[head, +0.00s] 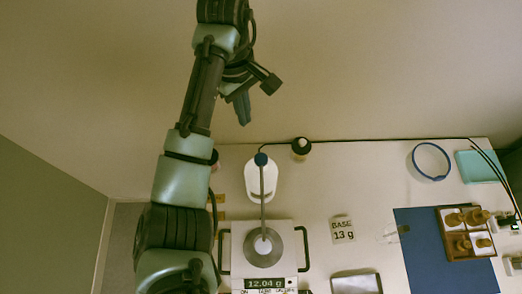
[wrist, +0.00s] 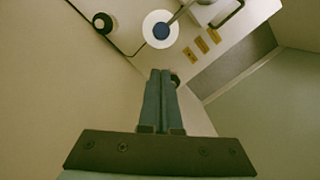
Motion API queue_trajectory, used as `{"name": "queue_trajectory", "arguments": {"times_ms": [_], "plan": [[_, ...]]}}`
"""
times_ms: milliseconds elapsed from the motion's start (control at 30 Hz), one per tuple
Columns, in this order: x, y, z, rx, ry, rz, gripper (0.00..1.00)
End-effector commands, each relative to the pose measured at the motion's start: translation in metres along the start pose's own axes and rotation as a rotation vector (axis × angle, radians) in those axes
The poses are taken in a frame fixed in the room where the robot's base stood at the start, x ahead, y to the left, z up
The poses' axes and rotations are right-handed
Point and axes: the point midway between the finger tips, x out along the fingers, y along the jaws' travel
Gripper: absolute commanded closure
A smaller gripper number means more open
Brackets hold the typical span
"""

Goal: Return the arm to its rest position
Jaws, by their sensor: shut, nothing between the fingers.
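My arm rises along the left of the head view and bends over at the top. My gripper (head: 243,112) hangs above and beyond the back edge of the table (head: 390,170), well apart from everything on it. In the wrist view my gripper (wrist: 161,73) shows its two dark fingers pressed together, with nothing between them.
A scale (head: 284,228) reading 12.04 g stands below a white vessel with a blue top (head: 261,160). A dark-topped round item (head: 301,147) sits at the back edge. A blue mat (head: 425,260) and wooden rack (head: 448,247) lie right. Air around my gripper looks clear.

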Motion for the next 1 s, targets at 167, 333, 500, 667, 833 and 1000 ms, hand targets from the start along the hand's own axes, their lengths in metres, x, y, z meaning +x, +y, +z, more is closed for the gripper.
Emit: {"name": "queue_trajectory", "arguments": {"times_ms": [167, 333, 500, 667, 833, 1000], "plan": [[-0.016, 0.000, 0.000, 0.001, 0.000, 0.000, 1.00], [-0.016, 0.000, 0.000, 0.000, 0.000, 0.000, 1.00], [-0.016, 0.000, 0.000, 0.000, 0.000, 0.000, 1.00], [-0.016, 0.000, 0.000, 0.001, 0.000, 0.000, 1.00], [-0.016, 0.000, 0.000, 0.001, -0.001, 0.000, 1.00], [-0.039, 0.053, 0.000, 0.148, 0.148, 0.195, 1.00]]}}
